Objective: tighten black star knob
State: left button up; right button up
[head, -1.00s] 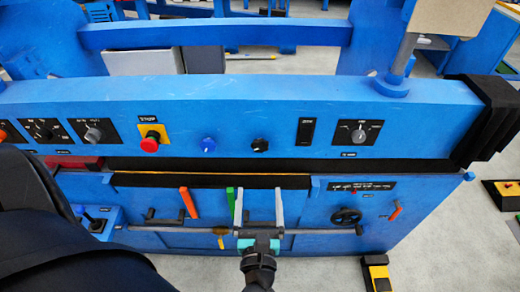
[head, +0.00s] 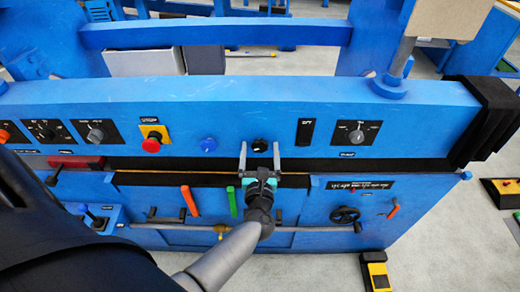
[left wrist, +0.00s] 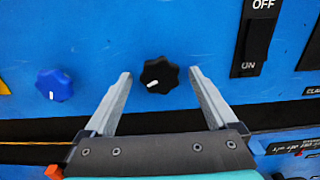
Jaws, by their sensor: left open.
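The black star knob (head: 259,145) is on the upper blue panel, between the blue knob and the black rocker switch. In the left wrist view the black star knob (left wrist: 159,74) shows a white pointer mark and lies between and beyond the two fingertips. My left gripper (head: 260,147) is open, one finger to each side of the knob in the head view. In the left wrist view, the open fingers of the left gripper (left wrist: 160,75) show a gap on both sides of the knob. I cannot tell whether the tips reach its depth. My right gripper is not in view.
A blue knob (head: 208,144) is to the left on the panel; a rocker switch (head: 305,131) is to the right. A red mushroom button (head: 152,145) sits further left. Below are an orange handle (head: 190,201), a green handle (head: 231,202) and a black handwheel (head: 345,215).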

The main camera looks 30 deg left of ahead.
pick_arm(q)
jog(key=c, duration=1.4)
